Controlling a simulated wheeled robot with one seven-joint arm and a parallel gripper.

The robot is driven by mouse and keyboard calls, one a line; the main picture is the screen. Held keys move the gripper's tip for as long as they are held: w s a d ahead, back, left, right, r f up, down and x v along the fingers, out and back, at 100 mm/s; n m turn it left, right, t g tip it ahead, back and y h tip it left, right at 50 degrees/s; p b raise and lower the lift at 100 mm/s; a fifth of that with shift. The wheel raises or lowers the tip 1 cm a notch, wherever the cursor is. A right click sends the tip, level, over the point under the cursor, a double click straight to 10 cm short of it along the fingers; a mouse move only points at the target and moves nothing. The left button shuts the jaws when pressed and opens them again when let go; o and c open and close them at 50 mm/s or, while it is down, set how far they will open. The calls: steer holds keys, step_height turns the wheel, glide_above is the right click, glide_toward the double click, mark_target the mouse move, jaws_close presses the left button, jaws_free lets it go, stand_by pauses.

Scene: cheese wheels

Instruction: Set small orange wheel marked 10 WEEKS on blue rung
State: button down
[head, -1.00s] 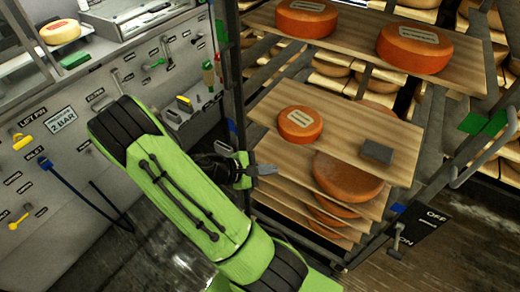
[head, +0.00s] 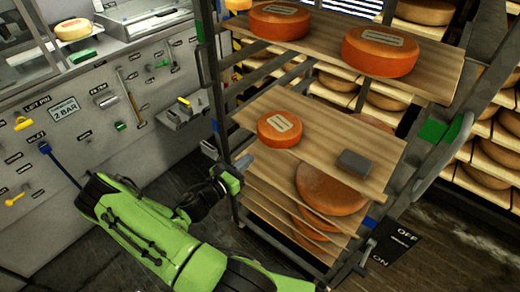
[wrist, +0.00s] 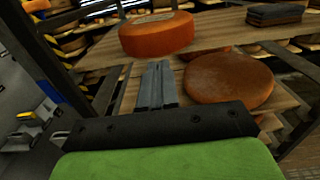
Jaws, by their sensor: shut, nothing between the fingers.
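A small orange wheel (head: 279,129) with a pale label lies flat on the upper of two close shelf levels, near its board's left end; the label is too small to read. It also shows in the wrist view (wrist: 157,38), beyond my fingers. Blue marks show on the rack's left post (head: 214,125) and right post (head: 369,222), near the height of this wooden board (head: 322,136). My gripper (head: 242,163) is at the rack's left side, below and left of the wheel and apart from it. In the wrist view its fingers (wrist: 156,82) are together and empty.
A dark grey block (head: 354,161) lies on the same board. Larger orange wheels (head: 379,54) sit on the board above, and a brown wheel (head: 330,190) sits below. Rack posts stand close to my gripper. A tool wall (head: 90,110) is at left.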

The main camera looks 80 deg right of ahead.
mark_target(267, 142)
steer(key=b+x, duration=0.1)
steer(key=x, duration=0.6)
steer(key=shift+d, duration=0.2)
steer(key=shift+p+x, duration=0.6)
steer(key=shift+x, duration=0.5)
